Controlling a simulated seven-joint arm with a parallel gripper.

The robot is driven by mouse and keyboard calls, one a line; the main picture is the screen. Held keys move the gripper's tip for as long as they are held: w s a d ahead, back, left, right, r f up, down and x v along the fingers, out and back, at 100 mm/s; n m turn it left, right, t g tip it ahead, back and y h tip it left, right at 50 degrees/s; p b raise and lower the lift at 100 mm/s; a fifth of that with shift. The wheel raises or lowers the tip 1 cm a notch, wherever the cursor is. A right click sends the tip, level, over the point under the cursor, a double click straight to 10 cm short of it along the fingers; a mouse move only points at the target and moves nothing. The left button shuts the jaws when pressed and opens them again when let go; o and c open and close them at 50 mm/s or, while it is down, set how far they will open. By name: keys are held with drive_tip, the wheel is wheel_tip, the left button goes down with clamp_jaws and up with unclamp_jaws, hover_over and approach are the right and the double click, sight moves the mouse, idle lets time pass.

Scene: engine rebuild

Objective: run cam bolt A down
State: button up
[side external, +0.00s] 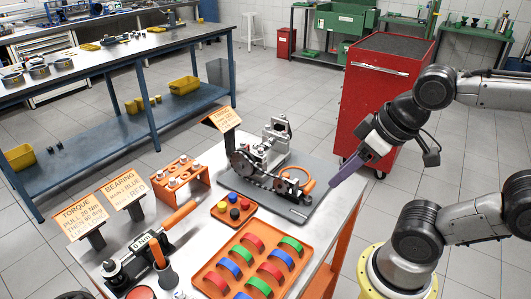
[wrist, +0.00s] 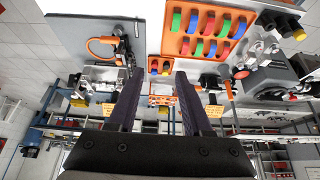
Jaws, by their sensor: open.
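My gripper (side external: 334,183) is at the right of the table, raised and apart from everything, its dark fingers pointing down-left. In the wrist view the two fingers (wrist: 158,73) stand apart with nothing between them. The engine assembly (side external: 258,158), with a dark toothed wheel and metal parts, stands on a grey mat (side external: 307,212), left of my gripper. In the wrist view it is partly cut off by a finger (wrist: 103,73). Cam bolt A cannot be told apart at this size. An orange rack (side external: 203,177) holds several pale-topped pieces left of the engine.
An orange tray (side external: 222,256) holds red, green and blue curved shells. A small orange tray (side external: 221,219) holds round pieces. A black tool with an orange handle (side external: 180,215) lies front left. Sign cards (side external: 80,216) stand at the left. A red cabinet (side external: 372,95) stands behind my arm.

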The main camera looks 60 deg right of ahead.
idle(0.6)
drive_tip(key=w+d+r+n+g, duration=0.2)
drive_tip(key=w+d+r+n, duration=0.1)
drive_tip(key=w+r+n, duration=1.25)
drive_tip(key=n+g, duration=0.4)
drive_tip(key=n, duration=0.3)
hover_over(261, 149)
wheel_tip(261, 149, down, 15)
drive_tip(key=shift+m, duration=0.25)
wheel_tip(261, 149, down, 13)
drive_tip(key=shift+f, duration=0.1)
